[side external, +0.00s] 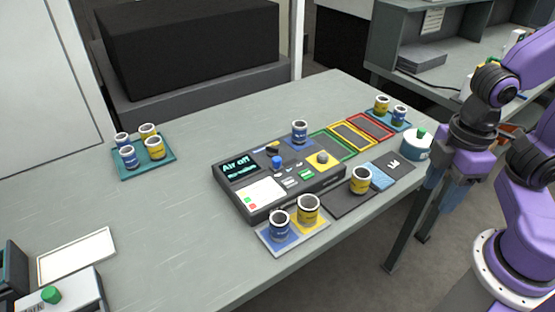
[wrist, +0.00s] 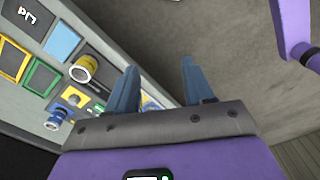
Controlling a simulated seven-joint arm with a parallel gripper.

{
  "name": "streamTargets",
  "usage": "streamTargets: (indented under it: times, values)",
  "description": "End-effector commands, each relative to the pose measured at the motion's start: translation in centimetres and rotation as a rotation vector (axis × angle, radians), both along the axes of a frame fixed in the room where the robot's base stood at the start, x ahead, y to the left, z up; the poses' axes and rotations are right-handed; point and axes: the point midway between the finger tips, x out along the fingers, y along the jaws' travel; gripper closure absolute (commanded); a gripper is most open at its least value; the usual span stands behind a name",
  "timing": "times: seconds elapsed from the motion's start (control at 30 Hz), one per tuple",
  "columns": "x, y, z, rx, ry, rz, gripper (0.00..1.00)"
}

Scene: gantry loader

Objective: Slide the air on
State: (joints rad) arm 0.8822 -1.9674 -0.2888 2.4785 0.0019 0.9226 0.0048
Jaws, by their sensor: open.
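A dark control panel (side external: 285,185) lies on the grey table; its screen (side external: 238,165) reads "Air off" with a smaller line below. I cannot tell for certain which control is the air slide.
Yellow cans (side external: 308,209) (side external: 361,180) and blue cans (side external: 280,223) (side external: 299,131) stand around the panel. A teal tray (side external: 170,168) of cans is at the left; another (side external: 395,125) is at the far right. The table's left middle is clear.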

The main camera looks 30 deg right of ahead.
Motion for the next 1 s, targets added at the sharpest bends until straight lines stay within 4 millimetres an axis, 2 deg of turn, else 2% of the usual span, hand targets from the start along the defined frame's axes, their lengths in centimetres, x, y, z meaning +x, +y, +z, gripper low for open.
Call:
streamTargets:
  times: [0.17, 0.4, 0.6, 0.83, 1.0]
  values:
    - [3.8, 2.9, 1.4, -0.002, 0.002, -0.097, 0.47]
    - [11.5, 7.3, 3.6, -0.007, 0.007, -0.285, 0.47]
    - [18.2, 9.9, 4.8, -0.012, 0.011, -0.439, 0.47]
    - [25.8, 11.5, 5.6, -0.015, 0.016, -0.617, 0.47]
    - [31.0, 11.7, 5.7, -0.018, 0.020, -0.745, 0.47]
